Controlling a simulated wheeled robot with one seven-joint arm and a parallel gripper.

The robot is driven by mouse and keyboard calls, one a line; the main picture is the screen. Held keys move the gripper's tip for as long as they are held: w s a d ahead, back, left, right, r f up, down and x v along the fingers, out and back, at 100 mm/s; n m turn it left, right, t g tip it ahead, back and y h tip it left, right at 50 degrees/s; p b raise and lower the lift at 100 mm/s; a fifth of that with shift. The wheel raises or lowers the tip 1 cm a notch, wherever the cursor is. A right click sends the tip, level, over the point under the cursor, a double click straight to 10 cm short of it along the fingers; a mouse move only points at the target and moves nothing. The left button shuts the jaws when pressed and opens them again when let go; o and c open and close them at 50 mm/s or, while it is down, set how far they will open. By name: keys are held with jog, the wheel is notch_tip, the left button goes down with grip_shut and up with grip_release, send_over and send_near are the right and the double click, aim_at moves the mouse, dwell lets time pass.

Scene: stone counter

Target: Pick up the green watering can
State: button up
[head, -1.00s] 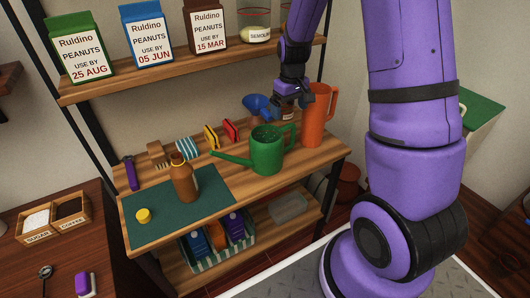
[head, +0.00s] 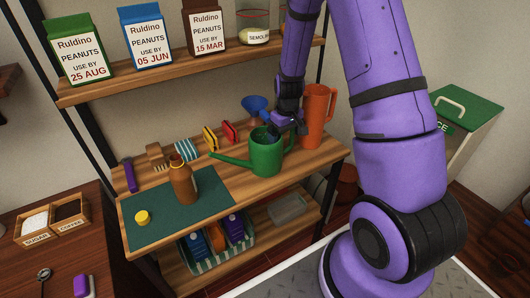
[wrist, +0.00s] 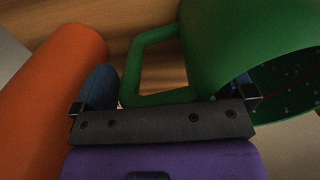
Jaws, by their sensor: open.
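The green watering can (head: 266,155) stands upright on the wooden bench, spout to the left and handle to the right. In the wrist view, the can (wrist: 240,40) fills the upper right and its angular handle (wrist: 150,50) shows in the middle. My gripper (head: 283,133) is low at the can's handle side and covers part of the handle in the head view. My gripper (wrist: 165,95) is open in the wrist view, with the handle between its two fingers. Whether a finger touches the can cannot be told.
An orange pitcher (head: 317,115) stands close right of my gripper; it also shows in the wrist view (wrist: 50,85). A blue funnel (head: 255,104) is behind the can. A brown bottle (head: 183,182) stands on the green mat (head: 210,196). A shelf (head: 180,68) with cartons runs above.

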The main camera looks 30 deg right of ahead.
jog(key=shift+c, duration=0.5)
jog(key=c, duration=1.2)
